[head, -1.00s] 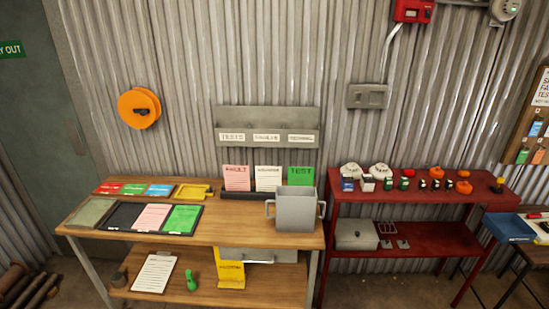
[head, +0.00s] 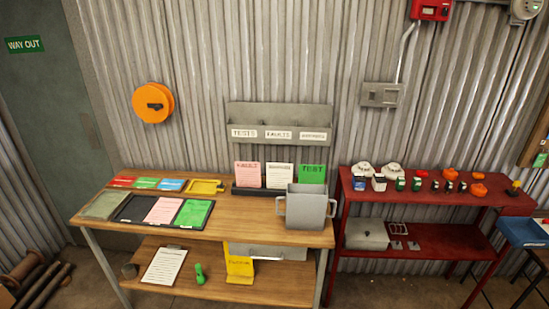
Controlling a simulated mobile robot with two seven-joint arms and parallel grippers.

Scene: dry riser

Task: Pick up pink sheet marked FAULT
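A pink sheet headed FAULT (head: 248,174) stands upright at the left of a black holder at the back of the wooden bench. A white sheet (head: 280,176) and a green sheet headed TEST (head: 312,174) stand beside it in the same holder. Another pink sheet (head: 164,210) lies flat in a dark tray on the bench, next to a green sheet (head: 194,213); its heading is too small to read. Neither of my grippers is in view.
A grey metal bin (head: 306,210) with side handles stands on the bench (head: 240,228), right of the holder's front. A red shelf unit (head: 400,205) with small devices stands to the right. A grey wall rack (head: 280,112) hangs above. A yellow sign (head: 239,264) is on the lower shelf.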

